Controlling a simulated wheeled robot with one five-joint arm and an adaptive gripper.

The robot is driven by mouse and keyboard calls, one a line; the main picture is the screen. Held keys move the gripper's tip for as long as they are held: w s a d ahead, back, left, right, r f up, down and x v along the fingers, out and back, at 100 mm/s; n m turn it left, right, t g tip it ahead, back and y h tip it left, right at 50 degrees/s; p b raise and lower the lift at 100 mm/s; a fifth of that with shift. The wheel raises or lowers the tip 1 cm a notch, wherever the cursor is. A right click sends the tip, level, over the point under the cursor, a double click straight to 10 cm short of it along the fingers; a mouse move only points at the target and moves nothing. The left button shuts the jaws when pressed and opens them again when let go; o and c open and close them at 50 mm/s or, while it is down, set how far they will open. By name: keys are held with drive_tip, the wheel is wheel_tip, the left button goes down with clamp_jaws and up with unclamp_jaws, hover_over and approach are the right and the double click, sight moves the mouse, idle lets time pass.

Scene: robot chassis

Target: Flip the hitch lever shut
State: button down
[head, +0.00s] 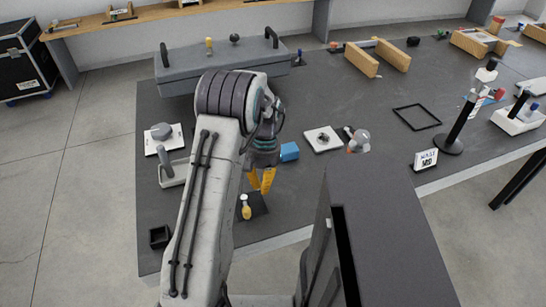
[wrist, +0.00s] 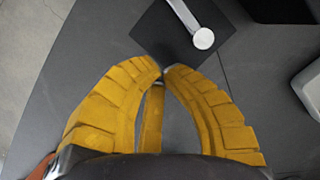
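The lever (wrist: 188,18) I take for the hitch lever is a pale metal bar with a round white end, on a dark square plate (wrist: 160,35) just beyond my fingertips in the wrist view. In the head view a small white and yellow piece (head: 246,208) stands on a dark plate (head: 262,207) below my gripper. My gripper (head: 262,190) has yellow ribbed fingers pointing down. In the wrist view the fingertips (wrist: 163,71) come together with nothing clearly held. They appear apart from the lever. The plate's near corner lies close to the tips.
A blue block (head: 289,151) and a white square plate (head: 322,139) lie right of my gripper. A grey tray (head: 173,175) and small black box (head: 159,236) are on the left. A grey handled case (head: 180,72) stands behind. Dark bench surface between them is clear.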

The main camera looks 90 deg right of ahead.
drive_tip(key=a+b+v, duration=0.1)
drive_tip(key=v, duration=0.8)
drive_tip(key=shift+s+r, duration=0.2)
drive_tip(key=shift+s, duration=0.15)
idle(0.4)
